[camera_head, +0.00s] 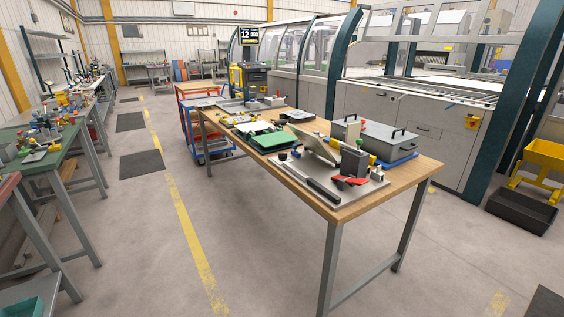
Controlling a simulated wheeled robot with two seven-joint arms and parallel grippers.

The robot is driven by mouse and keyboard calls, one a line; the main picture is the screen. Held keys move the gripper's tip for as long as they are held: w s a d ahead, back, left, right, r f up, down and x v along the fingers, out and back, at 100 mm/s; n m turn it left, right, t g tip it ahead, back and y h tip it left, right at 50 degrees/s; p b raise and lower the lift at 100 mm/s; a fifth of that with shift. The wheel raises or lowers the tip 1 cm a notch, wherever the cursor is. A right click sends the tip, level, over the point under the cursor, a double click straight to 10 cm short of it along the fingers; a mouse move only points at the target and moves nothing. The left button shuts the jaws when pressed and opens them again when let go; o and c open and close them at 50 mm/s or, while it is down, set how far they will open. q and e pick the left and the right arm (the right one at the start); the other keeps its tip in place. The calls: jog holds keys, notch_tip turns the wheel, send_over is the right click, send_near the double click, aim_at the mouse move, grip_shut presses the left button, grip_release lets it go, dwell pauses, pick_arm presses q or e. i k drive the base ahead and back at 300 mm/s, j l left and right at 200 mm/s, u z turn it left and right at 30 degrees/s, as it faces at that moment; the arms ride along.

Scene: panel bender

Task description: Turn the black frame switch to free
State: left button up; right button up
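I cannot surely pick out the black frame switch at this size. The nearest wooden workbench (337,207) carries a metal plate (366,192) with several fixtures. On it stand a dark upright block (354,161), a red lever-like part (349,181) in front of the block, and a long black bar (324,190). A small black knob-like part (283,156) is at the plate's left end. A tilted grey panel (318,146) stands behind the bar. No switch position can be read. Neither of my grippers is in view.
A black bin (521,211) is at right.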

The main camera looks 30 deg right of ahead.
aim_at(282, 157)
jog(key=i+z, duration=0.1)
jog(key=z, duration=0.3)
jog(key=i+z, duration=0.1)
jog(key=z, duration=0.3)
jog(key=i+j+z, duration=0.1)
jog(key=z, duration=0.3)
jog(key=i+j+z, duration=0.1)
jog(key=z, duration=0.3)
